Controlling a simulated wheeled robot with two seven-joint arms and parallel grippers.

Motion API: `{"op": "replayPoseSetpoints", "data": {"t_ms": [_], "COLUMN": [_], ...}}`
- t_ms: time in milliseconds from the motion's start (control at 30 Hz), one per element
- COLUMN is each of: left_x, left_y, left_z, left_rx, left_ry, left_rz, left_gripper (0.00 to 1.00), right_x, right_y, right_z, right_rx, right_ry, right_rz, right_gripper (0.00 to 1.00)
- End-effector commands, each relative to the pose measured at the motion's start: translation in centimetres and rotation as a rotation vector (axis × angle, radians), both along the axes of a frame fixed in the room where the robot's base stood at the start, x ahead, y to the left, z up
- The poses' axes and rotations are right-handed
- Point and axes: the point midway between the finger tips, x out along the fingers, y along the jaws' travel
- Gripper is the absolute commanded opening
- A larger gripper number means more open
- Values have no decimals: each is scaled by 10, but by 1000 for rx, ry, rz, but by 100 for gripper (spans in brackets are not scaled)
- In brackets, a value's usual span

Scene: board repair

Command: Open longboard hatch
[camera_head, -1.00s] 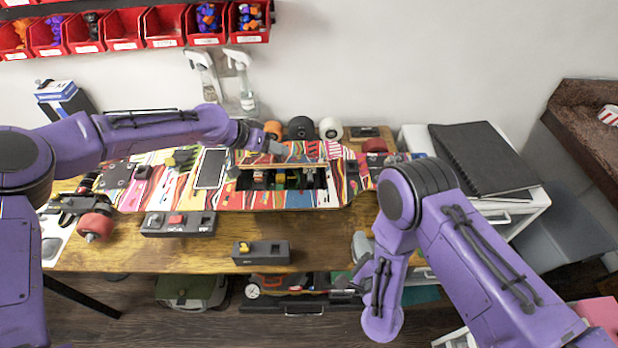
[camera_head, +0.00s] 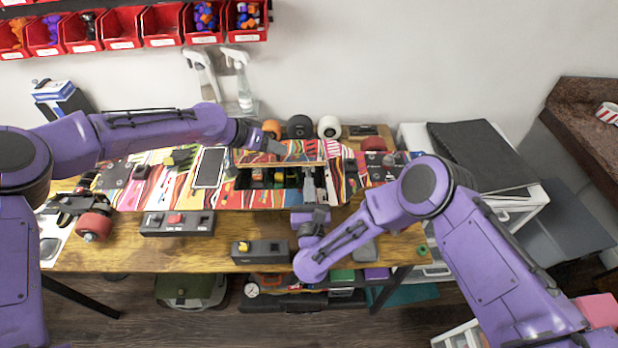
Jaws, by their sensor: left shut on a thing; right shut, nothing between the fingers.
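The longboard (camera_head: 160,191) lies on the wooden table with a bright striped pattern. Its hatch (camera_head: 300,148) is raised along the far side of a rectangular opening (camera_head: 243,181), which shows several coloured parts inside. My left gripper (camera_head: 268,146) is shut on the hatch at its left part. My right gripper (camera_head: 313,183) is shut and empty at the right part of the opening, its fingers pointing away from me; whether it touches the hatch or the parts inside I cannot tell.
A phone-like panel (camera_head: 209,167) lies on the board. Two dark switch boxes (camera_head: 178,223) (camera_head: 262,252) stand at the table's front. Wheels (camera_head: 299,127) stand behind the board. A loose truck with a red wheel (camera_head: 93,226) is at left. Red bins (camera_head: 120,30) hang on the wall.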

Motion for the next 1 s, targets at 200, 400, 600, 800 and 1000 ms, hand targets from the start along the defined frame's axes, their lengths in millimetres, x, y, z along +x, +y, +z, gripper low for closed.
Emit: {"op": "replayPoseSetpoints", "data": {"t_ms": [200,400,600,800,1000], "left_x": [1,0,0,0,-3], "left_y": [0,0,0,0,0], "left_z": [0,0,0,-1,-4], "left_rx": [0,0,0,1,4], "left_ry": [-1,0,-1,1,8], "left_rz": [1,2,1,0,-5], "left_gripper": [0,0,0,0,0], "right_x": [14,15,16,25,26], "right_y": [0,0,0,0,0], "right_z": [21,23,25,40,41], "right_rx": [1,0,0,0,1], "right_ry": [-1,0,0,-3,-8], "right_rz": [1,1,0,-1,-3], "right_gripper": [0,0,0,0,0]}}
